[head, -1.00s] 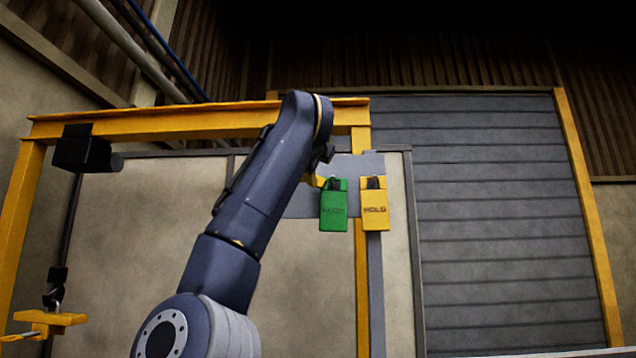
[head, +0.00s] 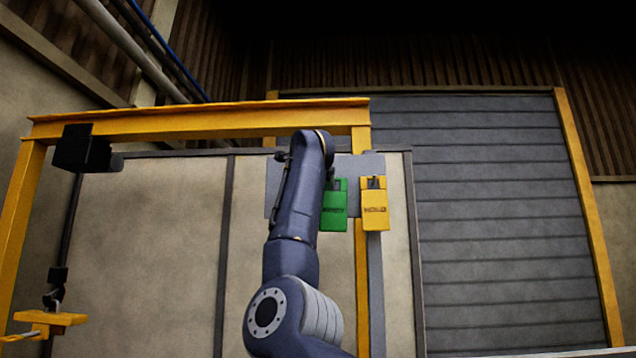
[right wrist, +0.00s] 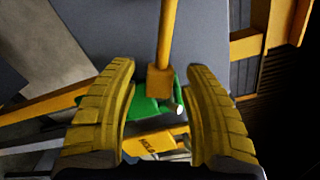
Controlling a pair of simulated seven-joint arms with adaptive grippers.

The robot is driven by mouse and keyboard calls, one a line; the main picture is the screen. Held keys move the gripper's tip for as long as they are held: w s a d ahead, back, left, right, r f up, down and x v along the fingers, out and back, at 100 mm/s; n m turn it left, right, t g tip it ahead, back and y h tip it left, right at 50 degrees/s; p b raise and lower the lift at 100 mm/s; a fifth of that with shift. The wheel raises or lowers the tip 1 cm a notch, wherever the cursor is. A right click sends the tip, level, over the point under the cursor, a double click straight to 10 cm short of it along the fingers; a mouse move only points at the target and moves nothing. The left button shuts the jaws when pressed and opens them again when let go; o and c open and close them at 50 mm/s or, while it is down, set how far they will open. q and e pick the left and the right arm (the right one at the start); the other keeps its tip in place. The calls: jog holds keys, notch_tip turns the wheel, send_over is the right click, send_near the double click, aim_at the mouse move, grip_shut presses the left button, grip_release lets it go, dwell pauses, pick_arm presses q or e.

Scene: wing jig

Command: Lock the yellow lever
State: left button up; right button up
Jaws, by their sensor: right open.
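The yellow lever (right wrist: 167,40) shows in the right wrist view as a bar running down from the top edge to a square block end. My right gripper (right wrist: 160,70) has its yellow ridged fingers wide apart, one on each side of the lever's block end, with gaps to both. A green tag or lock body (right wrist: 150,108) lies just behind the block. In the head view my arm hides the lever and the gripper. The green tag (head: 334,212) and the yellow HOLD tag (head: 374,212) hang side by side there. My left gripper is not seen.
A grey plate (head: 371,163) sits behind the tags on a yellow frame (head: 200,122). A black box (head: 80,150) with a hanging rod and yellow clamp (head: 48,319) is at left. A grey shutter (head: 500,220) stands at right.

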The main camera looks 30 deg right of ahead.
jog(key=shift+w+d, duration=0.2)
dwell(0.3)
grip_shut()
